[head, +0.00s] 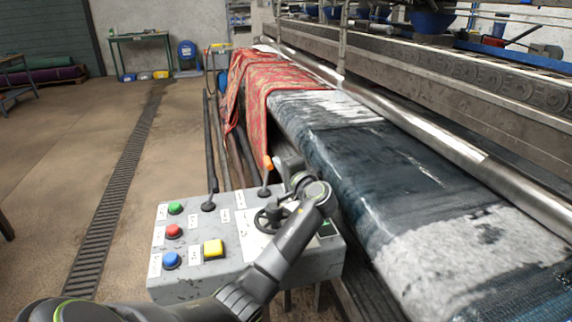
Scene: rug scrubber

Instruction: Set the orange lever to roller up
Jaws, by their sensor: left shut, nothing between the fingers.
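The orange-tipped lever (267,164) stands up from the back edge of the grey control panel (225,272), on a dark shaft. My left gripper (281,166) is shut and empty, just right of the orange tip. At this size I cannot tell whether it touches the lever. My left arm crosses the right part of the panel and hides some of it. The labels near the lever are too small to read. My right gripper is not in view.
A black lever (209,197) stands left of the orange one. The machine with a wet rug (375,170) is on the right.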

